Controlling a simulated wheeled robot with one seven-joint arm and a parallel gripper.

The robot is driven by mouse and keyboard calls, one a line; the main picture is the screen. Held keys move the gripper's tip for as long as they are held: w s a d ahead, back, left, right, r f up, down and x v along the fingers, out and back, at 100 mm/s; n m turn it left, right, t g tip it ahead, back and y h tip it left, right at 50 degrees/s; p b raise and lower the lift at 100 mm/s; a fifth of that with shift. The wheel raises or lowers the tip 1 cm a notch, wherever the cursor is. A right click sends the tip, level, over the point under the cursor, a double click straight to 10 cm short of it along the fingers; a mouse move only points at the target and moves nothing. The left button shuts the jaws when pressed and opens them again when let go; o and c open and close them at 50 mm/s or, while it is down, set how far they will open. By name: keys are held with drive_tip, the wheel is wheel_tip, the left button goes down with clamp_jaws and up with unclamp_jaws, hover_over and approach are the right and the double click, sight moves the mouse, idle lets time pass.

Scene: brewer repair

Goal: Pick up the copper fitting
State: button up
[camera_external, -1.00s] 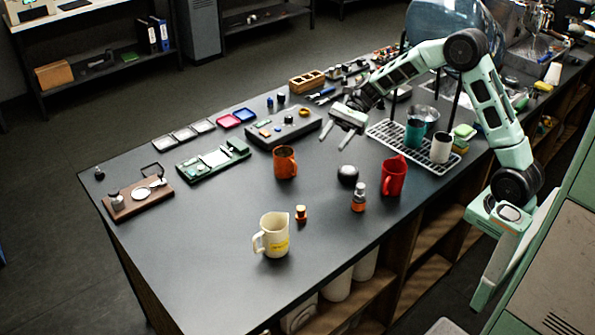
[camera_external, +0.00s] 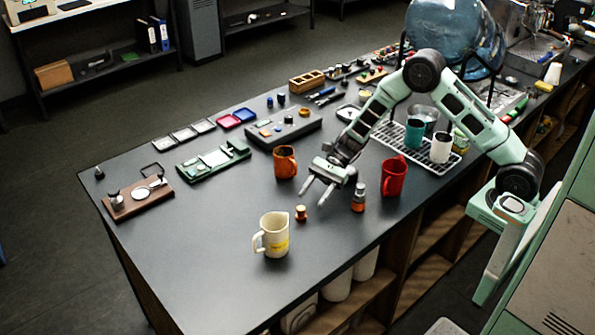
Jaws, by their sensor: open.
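The copper fitting (camera_external: 300,213) is a small orange-brown piece with a darker band. It stands on the dark worktop, just right of the cream jug. My gripper (camera_external: 313,194) is open and empty. Its two fingers point down and to the left, above and slightly right of the fitting in the picture. I see no contact between the fingers and the fitting. The exact height of the fingers over the worktop is hard to tell.
A cream jug (camera_external: 272,236) stands close left of the fitting. An orange mug (camera_external: 285,162), a small orange-labelled bottle (camera_external: 359,198) and a red mug (camera_external: 393,177) stand around my gripper. A drying rack (camera_external: 455,157) holds cups. The worktop's front left is clear.

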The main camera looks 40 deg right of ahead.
sight(303, 207)
drive_tip(key=shift+s+a+f, duration=0.15)
drive_tip(key=shift+a+f, duration=0.1)
drive_tip(key=shift+a, duration=0.4)
drive_tip(key=x, duration=0.1)
drive_tip(key=p+x, duration=0.2)
drive_tip(key=x, duration=0.1)
drive_tip(key=shift+a+r, duration=0.25)
drive_tip(key=shift+r, duration=0.05)
drive_tip(key=shift+a+f, duration=0.3)
drive_tip(key=shift+a, duration=0.2)
clamp_jaws()
